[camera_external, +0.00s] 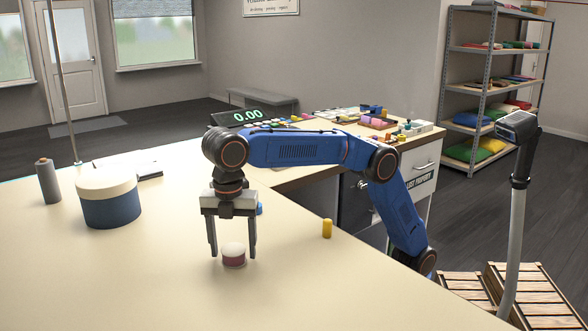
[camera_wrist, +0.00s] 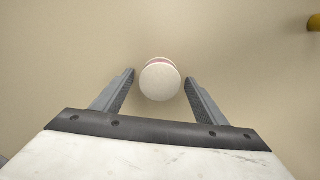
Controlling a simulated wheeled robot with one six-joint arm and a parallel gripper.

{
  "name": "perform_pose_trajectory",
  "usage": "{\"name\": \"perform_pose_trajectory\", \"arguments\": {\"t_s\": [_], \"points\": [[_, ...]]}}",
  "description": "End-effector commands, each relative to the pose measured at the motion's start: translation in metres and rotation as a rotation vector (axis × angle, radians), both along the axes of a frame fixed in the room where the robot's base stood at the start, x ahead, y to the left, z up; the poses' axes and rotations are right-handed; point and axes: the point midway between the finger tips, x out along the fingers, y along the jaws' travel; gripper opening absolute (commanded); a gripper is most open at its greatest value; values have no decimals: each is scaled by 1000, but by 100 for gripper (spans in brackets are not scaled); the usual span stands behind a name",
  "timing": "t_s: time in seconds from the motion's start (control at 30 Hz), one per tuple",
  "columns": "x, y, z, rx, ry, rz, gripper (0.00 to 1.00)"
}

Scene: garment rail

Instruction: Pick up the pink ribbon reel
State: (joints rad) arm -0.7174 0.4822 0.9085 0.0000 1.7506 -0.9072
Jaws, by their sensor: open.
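The pink ribbon reel (camera_external: 234,255) stands upright on the cream table, with a pale round top and a dark pink band around its side. In the wrist view the reel (camera_wrist: 160,80) shows mostly its pale top, with a thin pink strip at its far edge. My gripper (camera_external: 231,254) is open and points down over the reel, with one finger on either side. In the wrist view my gripper (camera_wrist: 160,74) has its fingertips left and right of the reel, with a visible gap on each side. The fingers appear apart from the reel.
A yellow cylinder (camera_external: 327,229) stands to the right on the table. A round blue box with a cream lid (camera_external: 110,205) and a grey spool (camera_external: 48,181) stand at the left. A thin pole (camera_external: 66,90) rises behind them. The table around the reel is clear.

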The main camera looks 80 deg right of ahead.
Motion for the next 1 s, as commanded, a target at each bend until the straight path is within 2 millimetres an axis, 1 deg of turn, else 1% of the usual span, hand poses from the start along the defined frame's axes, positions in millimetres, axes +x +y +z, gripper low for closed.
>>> {"name": "perform_pose_trajectory", "arguments": {"t_s": [0.17,0.2,0.27,0.3,0.37,0.73,1.0], "points": [[0,0,0,0,0,0,66],[0,0,0,0,0,0,64],[0,0,0,0,0,0,49],[0,0,0,0,0,0,40],[0,0,0,0,0,0,26],[0,0,3,0,0,0,26],[1,0,19,0,0,0,26]]}}
